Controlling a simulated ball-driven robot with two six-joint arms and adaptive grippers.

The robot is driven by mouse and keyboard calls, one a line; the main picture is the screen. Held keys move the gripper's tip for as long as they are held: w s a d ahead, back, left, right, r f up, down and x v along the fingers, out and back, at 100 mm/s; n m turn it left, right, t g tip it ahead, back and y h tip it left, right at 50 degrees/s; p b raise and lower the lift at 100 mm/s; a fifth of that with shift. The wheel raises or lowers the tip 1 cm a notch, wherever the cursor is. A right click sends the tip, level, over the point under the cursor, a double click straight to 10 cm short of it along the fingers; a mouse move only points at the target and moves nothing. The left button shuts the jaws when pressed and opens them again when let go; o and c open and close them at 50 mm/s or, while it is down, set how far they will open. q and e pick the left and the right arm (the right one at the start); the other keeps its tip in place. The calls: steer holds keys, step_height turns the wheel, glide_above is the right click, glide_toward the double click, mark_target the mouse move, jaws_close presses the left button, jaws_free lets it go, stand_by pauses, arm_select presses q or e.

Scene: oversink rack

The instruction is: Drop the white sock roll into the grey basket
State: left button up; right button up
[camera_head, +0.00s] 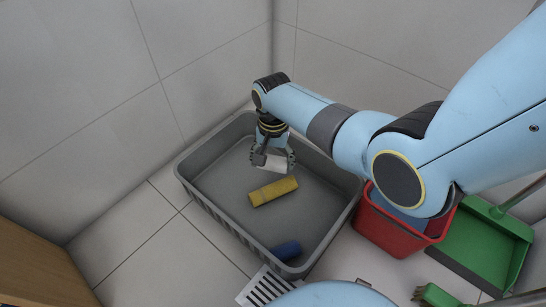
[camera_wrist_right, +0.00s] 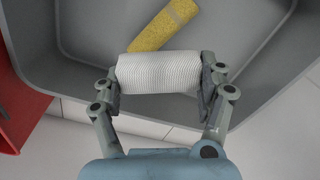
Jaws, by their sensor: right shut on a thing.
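My right gripper (camera_head: 272,160) is shut on the white sock roll (camera_head: 273,164). In the right wrist view the white ribbed roll (camera_wrist_right: 158,72) sits crosswise between the two fingers of the gripper (camera_wrist_right: 160,85). The grey basket (camera_head: 205,206) stands on the tiled floor. In the head view the gripper and roll show over the inside of the basket, towards its back. The height of the white roll above the basket floor is hard to tell. My left gripper is not in view.
A red bucket (camera_head: 385,234) stands right of the basket, with a green dustpan (camera_head: 490,245) beyond it. White tiled walls meet behind the basket. A wooden piece (camera_head: 35,265) is at lower left, and a slotted grey plate (camera_head: 262,288) is at the front.

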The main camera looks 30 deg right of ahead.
mark_target(273, 157)
steer(key=shift+f, duration=0.1)
steer(key=o, duration=1)
steer(key=shift+c, duration=0.2)
step_height(273, 157, up, 12)
